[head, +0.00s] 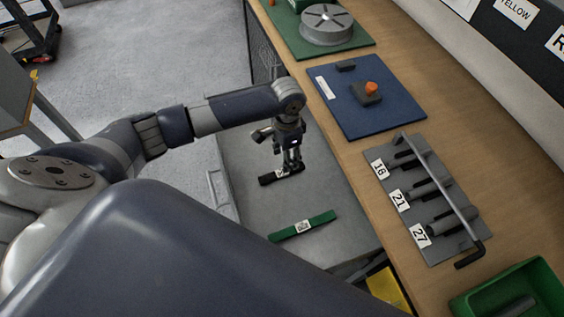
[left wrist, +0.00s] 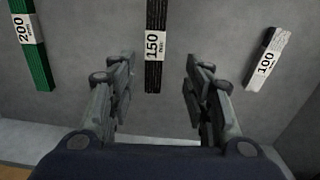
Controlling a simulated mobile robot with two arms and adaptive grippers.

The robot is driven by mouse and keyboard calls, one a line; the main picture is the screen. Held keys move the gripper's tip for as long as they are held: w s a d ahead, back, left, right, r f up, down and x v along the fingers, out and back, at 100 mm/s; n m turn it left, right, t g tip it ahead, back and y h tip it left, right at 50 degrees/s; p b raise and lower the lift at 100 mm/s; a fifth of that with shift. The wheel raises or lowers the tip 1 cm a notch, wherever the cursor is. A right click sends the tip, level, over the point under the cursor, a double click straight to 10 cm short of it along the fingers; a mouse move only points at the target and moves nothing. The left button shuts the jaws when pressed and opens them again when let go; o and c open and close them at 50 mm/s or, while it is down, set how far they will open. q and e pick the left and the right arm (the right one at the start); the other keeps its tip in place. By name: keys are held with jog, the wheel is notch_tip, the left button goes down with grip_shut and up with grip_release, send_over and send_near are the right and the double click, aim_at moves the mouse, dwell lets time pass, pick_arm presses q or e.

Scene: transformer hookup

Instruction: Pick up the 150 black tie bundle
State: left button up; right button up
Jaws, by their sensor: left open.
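The 150 black tie bundle (left wrist: 154,68) is a dark strip with a white "150" label. It lies on the grey surface and shows between my left gripper's fingers in the left wrist view. In the head view a black bundle (head: 267,179) with a white label lies just under the fingertips, partly covered by them. My left gripper (head: 291,167) points down at it; in the left wrist view the left gripper (left wrist: 158,72) is open, with one finger on each side of the bundle. Contact cannot be told. My right gripper is not in view.
A green bundle labelled 200 (left wrist: 33,58) lies left of the 150 one, and a black bundle labelled 100 (left wrist: 266,58) lies right. In the head view, the wooden bench (head: 350,160) holds a blue mat (head: 385,115), a grey tool rack (head: 420,185) and a green bin (head: 478,300).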

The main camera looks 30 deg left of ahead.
aim_at(282, 173)
pick_arm(q)
jog(key=shift+s+d+f, duration=0.1)
jog(key=shift+d+f, duration=0.05)
jog(key=shift+f, duration=0.5)
jog(key=f, duration=0.3)
jog(key=shift+s+d+f+p, duration=0.1)
jog(key=shift+d+f+p, duration=0.15)
jog(key=shift+f+p, duration=0.05)
jog(key=shift+f, duration=0.4)
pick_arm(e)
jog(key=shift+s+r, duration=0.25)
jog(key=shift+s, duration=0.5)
pick_arm(q)
jog(key=shift+c, duration=0.2)
grip_shut()
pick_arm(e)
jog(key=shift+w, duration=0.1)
